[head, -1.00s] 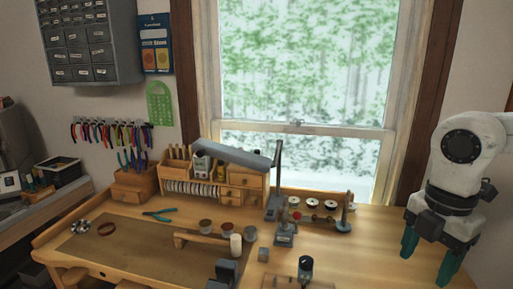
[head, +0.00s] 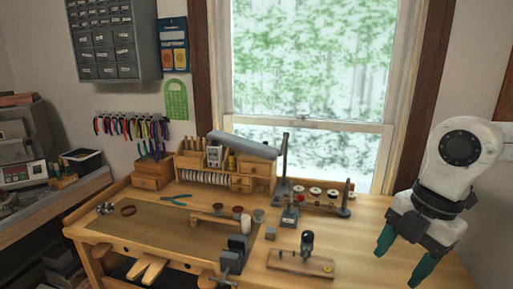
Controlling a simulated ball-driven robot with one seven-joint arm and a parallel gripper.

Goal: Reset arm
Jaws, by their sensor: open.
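My gripper (head: 402,262) shows at the right of the head view, on the end of my white arm. Its two teal fingers point down and stand apart, with nothing between them. It hangs over the right end of the wooden workbench (head: 372,222). I cannot tell how high above the bench top the fingertips are.
A wooden board with a dark-topped tool (head: 307,243) stands left of my gripper. A grey vise (head: 237,250) is on the front edge. A spool rack (head: 320,196) and wooden organizer (head: 252,174) stand behind. The bench's right side is largely bare.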

